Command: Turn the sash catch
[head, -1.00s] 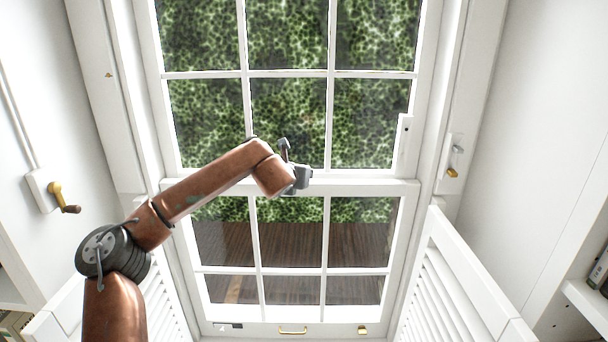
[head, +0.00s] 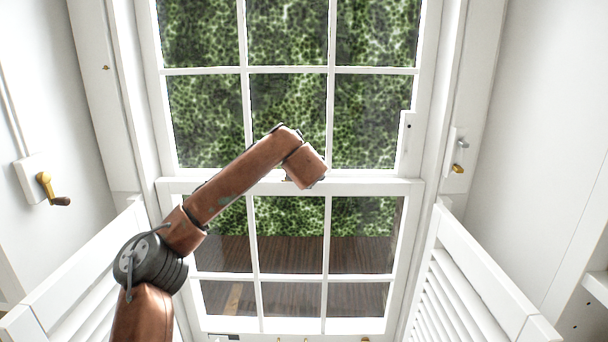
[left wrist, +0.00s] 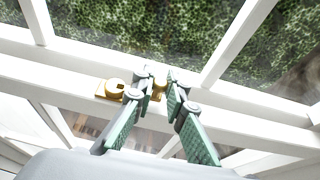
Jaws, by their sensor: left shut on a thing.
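The brass sash catch (left wrist: 115,89) sits on the meeting rail (left wrist: 75,82) in the left wrist view. Its round part and plate show left of the fingers, and another brass piece (left wrist: 158,90) shows between them. My left gripper (left wrist: 161,77) is at the catch, with its fingertips shut on that brass piece. In the head view my left wrist covers the catch and the fingers at the middle of the meeting rail (head: 375,184). My right gripper is in neither view.
Louvred shutters (head: 455,275) stand folded on both sides below. A crank handle (head: 45,185) is on the left wall, and a small brass-tipped fitting (head: 458,168) is on the right frame. Panes and glazing bars lie close behind the gripper.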

